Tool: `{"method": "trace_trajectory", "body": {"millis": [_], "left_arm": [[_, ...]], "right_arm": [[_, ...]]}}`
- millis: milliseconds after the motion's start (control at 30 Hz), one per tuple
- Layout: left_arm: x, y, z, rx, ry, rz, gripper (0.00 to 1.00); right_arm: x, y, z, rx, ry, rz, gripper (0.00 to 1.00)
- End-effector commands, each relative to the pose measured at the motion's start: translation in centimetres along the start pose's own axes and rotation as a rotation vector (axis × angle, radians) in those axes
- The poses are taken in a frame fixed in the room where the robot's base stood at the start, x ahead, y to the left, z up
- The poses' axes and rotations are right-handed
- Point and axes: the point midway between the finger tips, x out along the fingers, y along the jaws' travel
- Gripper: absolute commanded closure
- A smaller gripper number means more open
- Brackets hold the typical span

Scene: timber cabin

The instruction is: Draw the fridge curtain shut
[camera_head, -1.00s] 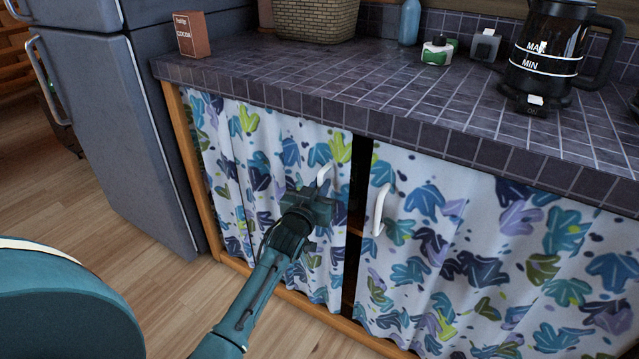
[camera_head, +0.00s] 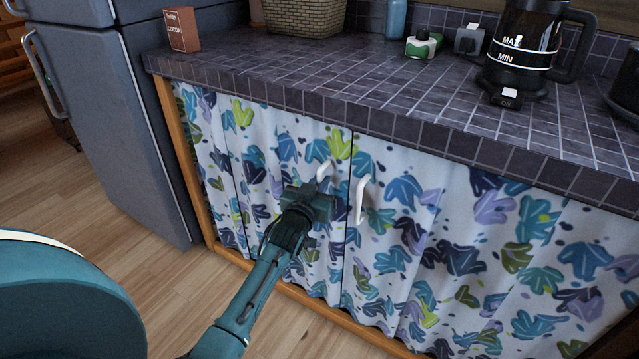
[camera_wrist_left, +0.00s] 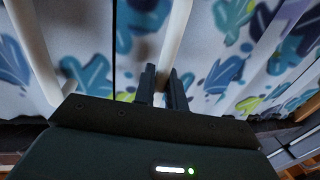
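A leaf-patterned curtain (camera_head: 265,165) hangs under the counter, its left half beside the fridge (camera_head: 150,120). A second patterned half (camera_head: 470,240) hangs to its right. The two edges meet at a thin dark line with no open gap showing. Each half has a white handle near that line: the left handle (camera_head: 324,172) and the right handle (camera_head: 361,200). My left gripper (camera_head: 322,188) is at the left handle. In the left wrist view its fingers (camera_wrist_left: 163,88) sit close on either side of the left handle (camera_wrist_left: 177,35), shut on it. My right gripper is not in view.
The tiled counter (camera_head: 330,75) overhangs the curtains. Wooden floor (camera_head: 110,215) is clear in front of the fridge.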

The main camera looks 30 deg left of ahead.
Motion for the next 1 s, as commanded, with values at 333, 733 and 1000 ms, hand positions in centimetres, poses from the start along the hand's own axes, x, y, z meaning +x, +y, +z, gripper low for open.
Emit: {"method": "trace_trajectory", "body": {"millis": [333,733,1000], "left_arm": [[-0.1,0.5,0.1,-0.003,0.0,0.007,0.7],[-3.1,0.3,-0.1,-0.002,-0.003,0.006,0.7],[-9.2,0.4,0.0,-0.003,-0.004,0.006,0.7]], "right_arm": [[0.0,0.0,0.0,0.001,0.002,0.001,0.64],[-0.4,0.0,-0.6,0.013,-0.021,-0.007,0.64],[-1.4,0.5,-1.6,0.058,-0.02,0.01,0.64]]}}
